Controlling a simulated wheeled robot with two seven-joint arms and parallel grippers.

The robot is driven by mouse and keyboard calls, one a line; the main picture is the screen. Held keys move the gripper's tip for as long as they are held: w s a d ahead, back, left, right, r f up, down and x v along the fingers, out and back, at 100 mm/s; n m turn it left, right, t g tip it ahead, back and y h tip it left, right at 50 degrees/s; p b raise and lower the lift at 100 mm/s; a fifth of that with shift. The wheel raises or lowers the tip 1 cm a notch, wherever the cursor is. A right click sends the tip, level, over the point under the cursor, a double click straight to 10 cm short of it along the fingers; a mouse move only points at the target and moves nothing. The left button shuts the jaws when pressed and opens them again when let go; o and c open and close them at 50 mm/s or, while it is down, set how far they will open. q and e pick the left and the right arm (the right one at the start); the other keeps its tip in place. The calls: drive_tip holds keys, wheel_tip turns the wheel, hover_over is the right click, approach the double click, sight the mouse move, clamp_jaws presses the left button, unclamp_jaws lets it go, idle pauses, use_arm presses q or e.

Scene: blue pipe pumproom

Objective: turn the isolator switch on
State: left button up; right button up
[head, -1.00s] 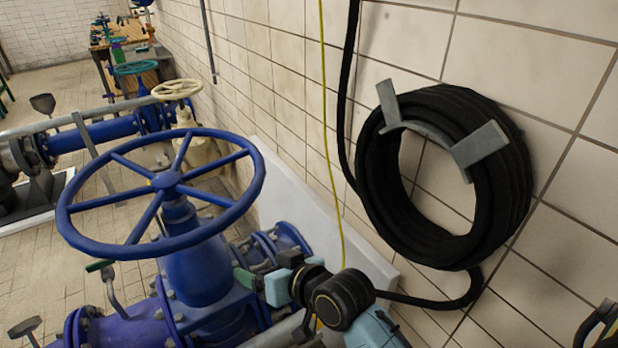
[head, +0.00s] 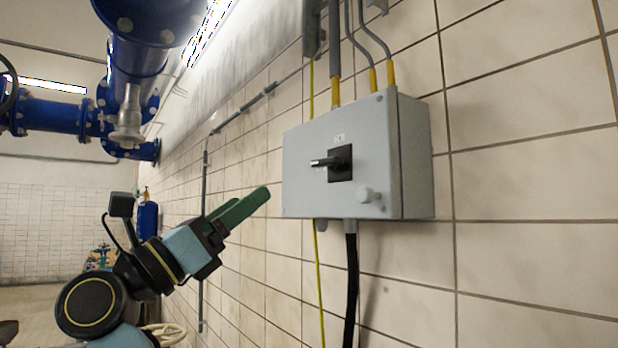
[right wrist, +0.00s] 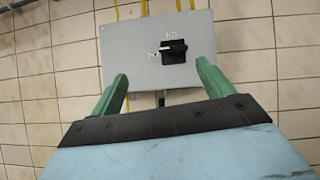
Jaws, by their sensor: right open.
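The isolator switch (head: 340,163) is a black rotary handle on a dark square plate, on the front of a grey wall box (head: 300,190). Its handle points left, roughly horizontal, in the head view. The switch also shows in the right wrist view (right wrist: 173,50), above and between my fingers, its handle pointing left towards a small label. My right gripper (head: 256,206) has green fingers and is left of and slightly below the box, apart from it. In the right wrist view the right gripper (right wrist: 160,84) is open and empty. My left gripper is not in view.
Conduits with yellow ends (head: 390,73) enter the box top. A black cable (head: 351,290) and a yellow cord (head: 320,285) hang below it. Blue pipes (head: 140,50) run at upper left. The tiled wall right of the box is clear.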

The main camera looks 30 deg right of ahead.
sight(321, 164)
drive_tip(key=d+r+m, duration=0.1)
drive_tip(key=d+r, duration=0.1)
drive_tip(key=d, duration=0.2)
drive_tip(key=d+r+g+y+p, duration=0.1)
drive_tip(key=d+r, duration=0.1)
drive_tip(key=d, duration=0.2)
drive_tip(key=s+d+r+m+y+p, duration=0.1)
drive_tip(key=d+r, duration=0.1)
drive_tip(key=d, duration=0.2)
drive_tip(key=shift+r+m, duration=0.3)
drive_tip(key=c, duration=1)
drive_tip(key=shift+g, duration=0.4)
